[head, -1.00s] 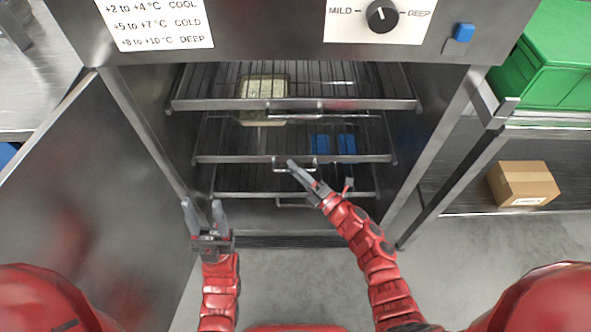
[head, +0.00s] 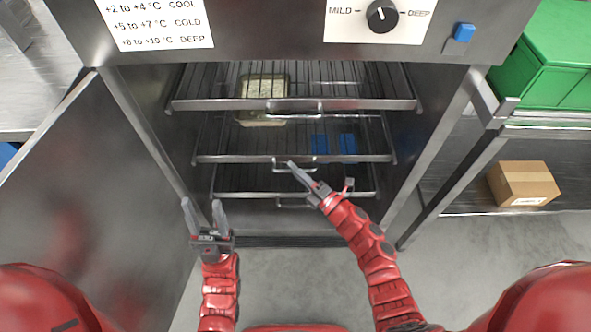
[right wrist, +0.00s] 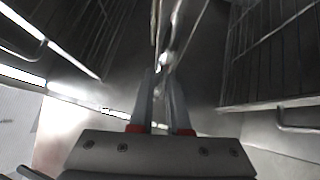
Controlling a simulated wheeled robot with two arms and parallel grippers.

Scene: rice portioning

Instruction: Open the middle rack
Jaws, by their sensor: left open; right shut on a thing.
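The middle rack (head: 225,159) is a wire shelf with a metal front bar, inside the open steel cabinet. It sits between the top rack (head: 200,104) and the bottom rack (head: 235,195). My right gripper (head: 292,165) is at the middle rack's front handle (head: 281,169) and is shut on it. In the right wrist view the right gripper's fingers (right wrist: 163,82) close around a thin bright bar, with rack wires at both sides. My left gripper (head: 203,208) is open and empty, low in front of the cabinet's left side.
The cabinet door (head: 95,200) stands open at the left. A container with pale contents (head: 263,88) and two blue items (head: 320,144) show inside; their exact shelf is unclear. At the right are a green crate (head: 550,70) and a cardboard box (head: 523,184). The floor ahead is clear.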

